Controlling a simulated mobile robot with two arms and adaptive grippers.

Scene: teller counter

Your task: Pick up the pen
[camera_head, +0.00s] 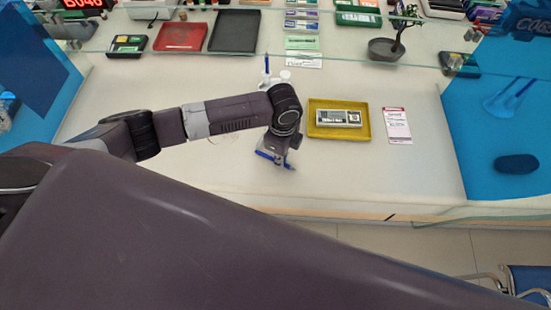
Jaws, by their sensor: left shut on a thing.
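My left arm reaches in from the left over the white counter. My left gripper (278,158) points down, and its fingers are largely hidden under the wrist. It is shut on a blue pen (264,155), whose ends stick out on either side of the fingers. I cannot tell whether the pen touches the counter. My right gripper is not in view.
A yellow tray (312,132) holding a bundle of banknotes (338,118) sits right of my left gripper, beside a printed slip (397,126). A glass panel (200,53) crosses the back. The counter's front (400,200) is clear.

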